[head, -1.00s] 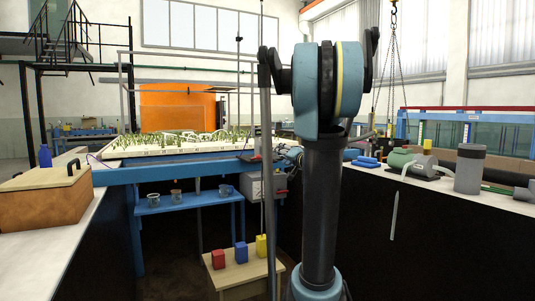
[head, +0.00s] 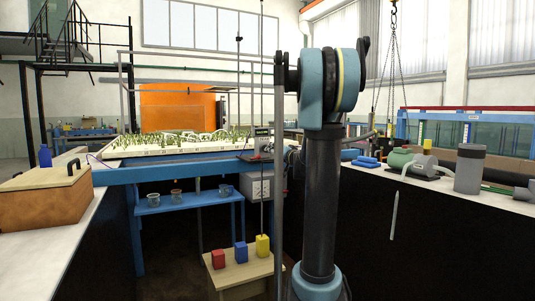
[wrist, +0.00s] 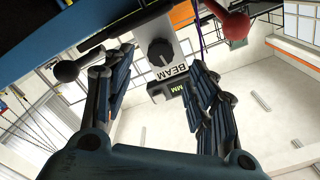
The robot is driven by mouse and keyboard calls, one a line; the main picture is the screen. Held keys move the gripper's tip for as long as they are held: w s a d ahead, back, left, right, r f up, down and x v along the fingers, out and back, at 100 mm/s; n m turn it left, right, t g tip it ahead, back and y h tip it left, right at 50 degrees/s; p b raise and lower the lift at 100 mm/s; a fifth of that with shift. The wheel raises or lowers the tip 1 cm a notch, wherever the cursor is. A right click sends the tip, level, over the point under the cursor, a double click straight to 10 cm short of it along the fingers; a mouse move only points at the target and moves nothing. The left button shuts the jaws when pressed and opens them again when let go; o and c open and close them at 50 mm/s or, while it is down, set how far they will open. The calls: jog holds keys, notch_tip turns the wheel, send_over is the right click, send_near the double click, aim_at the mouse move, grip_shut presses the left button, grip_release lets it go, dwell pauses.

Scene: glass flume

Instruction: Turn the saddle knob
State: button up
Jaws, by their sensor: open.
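In the wrist view a black round knob (wrist: 160,52) with a pale pointer mark sits on a light grey housing lettered BEAM (wrist: 158,28). A small dark display marked MM (wrist: 172,88) is beside it. I cannot tell for sure that this is the saddle knob. My gripper (wrist: 158,60) is open, with one finger on each side of the knob and housing. No contact is visible. A dark ball knob (wrist: 66,70) is at the left and a red ball knob (wrist: 235,25) at the upper right. In the head view my arm largely hides the gripper.
A blue-framed flume table (head: 160,173) with a planted white bed (head: 180,146) spans the middle. A grey box (head: 262,187) hangs at its right end. Red, blue and yellow blocks (head: 241,252) stand on a low stool below. Worktops flank both sides, with a wooden box (head: 45,197) at left.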

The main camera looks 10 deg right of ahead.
send_over(268, 159)
jog(key=s, duration=0.1)
jog(key=shift+s+a, duration=0.1)
jog(key=shift+a, duration=0.05)
jog(key=c, duration=1)
